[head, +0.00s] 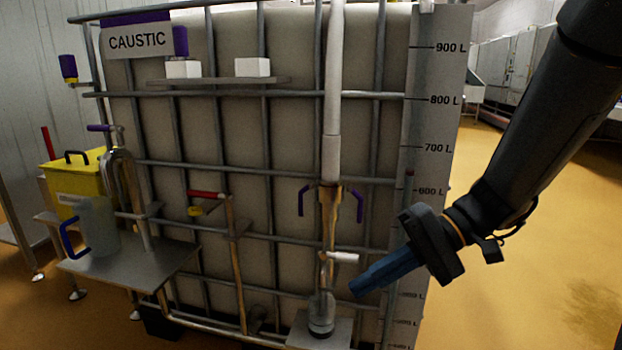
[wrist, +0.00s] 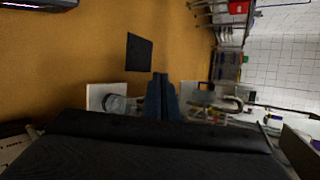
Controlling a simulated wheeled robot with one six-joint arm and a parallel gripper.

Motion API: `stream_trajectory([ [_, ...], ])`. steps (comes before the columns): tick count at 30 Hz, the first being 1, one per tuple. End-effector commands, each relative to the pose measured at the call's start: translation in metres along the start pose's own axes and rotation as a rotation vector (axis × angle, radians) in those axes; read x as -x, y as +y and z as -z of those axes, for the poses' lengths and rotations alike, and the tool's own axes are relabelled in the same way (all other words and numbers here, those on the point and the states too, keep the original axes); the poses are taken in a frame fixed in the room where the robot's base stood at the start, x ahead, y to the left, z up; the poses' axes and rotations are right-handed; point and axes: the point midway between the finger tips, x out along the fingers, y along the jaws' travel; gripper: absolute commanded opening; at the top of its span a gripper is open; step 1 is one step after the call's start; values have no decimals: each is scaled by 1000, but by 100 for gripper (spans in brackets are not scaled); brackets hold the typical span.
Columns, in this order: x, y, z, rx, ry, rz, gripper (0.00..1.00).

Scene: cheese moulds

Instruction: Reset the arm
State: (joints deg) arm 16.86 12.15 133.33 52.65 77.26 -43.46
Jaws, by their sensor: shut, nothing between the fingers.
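My gripper (head: 353,291) reaches in from the right in the head view, with its blue fingers shut and nothing between them. Its tips are in front of the caged tank, to the right of a metal outlet fitting (head: 321,314). The gap between tips and fitting cannot be judged exactly. In the wrist view the blue fingers (wrist: 160,78) point up from the dark gripper body, over the floor.
The caged tank (head: 290,125) labelled CAUSTIC fills the middle. A white-handled valve (head: 342,257) is close to the fingers. A jug (head: 97,227) stands on a steel shelf (head: 150,262) at left, near a yellow box (head: 70,178). Open floor (head: 560,230) is at right.

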Motion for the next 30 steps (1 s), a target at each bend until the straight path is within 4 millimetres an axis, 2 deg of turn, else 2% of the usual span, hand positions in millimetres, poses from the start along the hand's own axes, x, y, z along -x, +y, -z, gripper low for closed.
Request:
stream_trajectory([
  [1, -17, -4, -13, 17, -44, -69, 0],
  [3, -36, -2, -29, 30, -90, -168, 0],
  [6, -58, 1, -50, 64, -139, -307, 0],
  [12, -88, 8, -85, 175, -175, -561, 0],
  [19, -107, 8, -108, 348, -141, -766, 0],
  [30, -122, 0, -121, 526, -74, -869, 0],
])
